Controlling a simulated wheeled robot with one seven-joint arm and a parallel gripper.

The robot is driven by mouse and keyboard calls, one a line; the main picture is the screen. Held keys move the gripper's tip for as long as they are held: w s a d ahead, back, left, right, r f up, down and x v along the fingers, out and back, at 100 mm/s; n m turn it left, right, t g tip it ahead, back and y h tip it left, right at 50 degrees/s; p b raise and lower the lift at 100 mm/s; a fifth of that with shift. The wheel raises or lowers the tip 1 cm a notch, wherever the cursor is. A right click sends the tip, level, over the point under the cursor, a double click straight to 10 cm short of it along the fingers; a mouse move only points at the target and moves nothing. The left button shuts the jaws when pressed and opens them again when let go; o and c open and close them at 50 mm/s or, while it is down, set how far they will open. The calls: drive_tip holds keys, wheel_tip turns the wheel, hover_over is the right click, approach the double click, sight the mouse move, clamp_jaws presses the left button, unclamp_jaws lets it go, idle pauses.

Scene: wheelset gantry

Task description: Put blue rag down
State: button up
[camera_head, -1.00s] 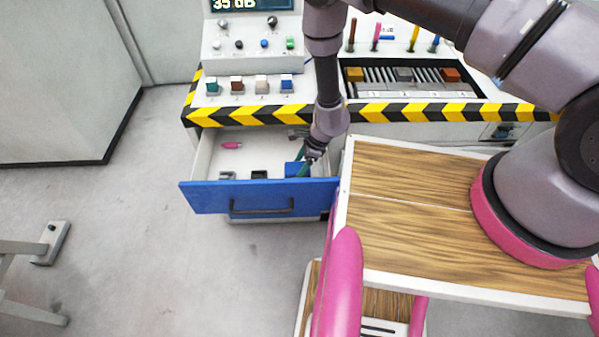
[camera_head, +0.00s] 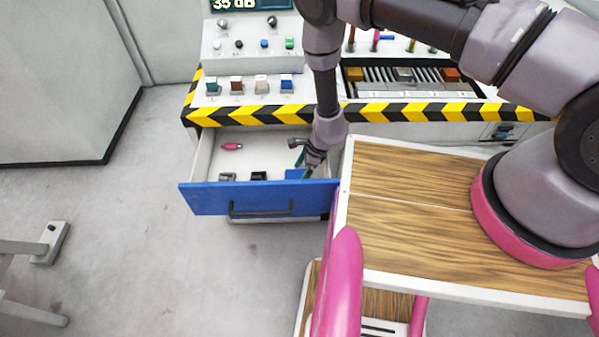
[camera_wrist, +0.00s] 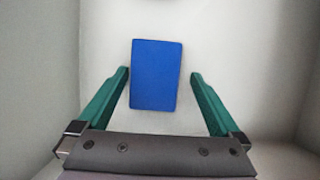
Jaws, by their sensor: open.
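The blue rag (camera_wrist: 156,75) is a flat blue rectangle lying on the pale drawer floor in the wrist view. In the head view the rag (camera_head: 294,174) shows at the right end of the open drawer, partly hidden by my arm. My gripper (camera_wrist: 160,75) is open, with one green finger on each side of the rag and a gap between each finger and the rag. In the head view my gripper (camera_head: 304,168) points down into the drawer, and its fingers are partly hidden.
The open drawer (camera_head: 205,155) has a blue front. It also holds a pink item (camera_head: 232,146), a hammer-like tool (camera_head: 297,142) and small dark items (camera_head: 258,176). A wooden-topped surface (camera_head: 410,220) stands right of the drawer. A striped panel edge (camera_head: 250,114) lies above it.

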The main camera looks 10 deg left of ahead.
drive_tip(key=v, duration=1.2)
drive_tip(key=shift+r, duration=0.1)
drive_tip(key=w+a+r+n+y, duration=0.1)
drive_tip(key=w+r, duration=0.2)
drive_tip(key=r, duration=0.6)
drive_tip(key=w+a+r+n+y, duration=0.1)
drive_tip(key=w+r, duration=0.3)
drive_tip(key=r, duration=0.6)
drive_tip(key=w+d+r+n+t+y, duration=0.15)
drive_tip(key=d+r, duration=0.25)
drive_tip(key=r, duration=0.6)
drive_tip(key=w+d+r+n, duration=0.15)
drive_tip(key=d+r, duration=0.25)
drive_tip(key=r, duration=0.7)
drive_tip(key=s+d+r+n+t, duration=0.2)
drive_tip(key=s+d+r+n, duration=0.25)
drive_tip(key=d+r, duration=0.8)
drive_tip(key=s+d+r+n+t+h, duration=0.1)
drive_tip(key=s+d+r+t+h, duration=0.1)
drive_tip(key=s+d, duration=0.4)
drive_tip(key=s+d+r+t+h, duration=0.2)
drive_tip(key=s+d+r+h, duration=0.2)
drive_tip(key=s+d+r, duration=0.2)
drive_tip(key=shift+s+d+r+n+t, duration=0.2)
drive_tip(key=shift+d+r+n+t, duration=0.15)
drive_tip(key=shift+d+r, duration=0.6)
drive_tip(key=shift+d+f, duration=0.2)
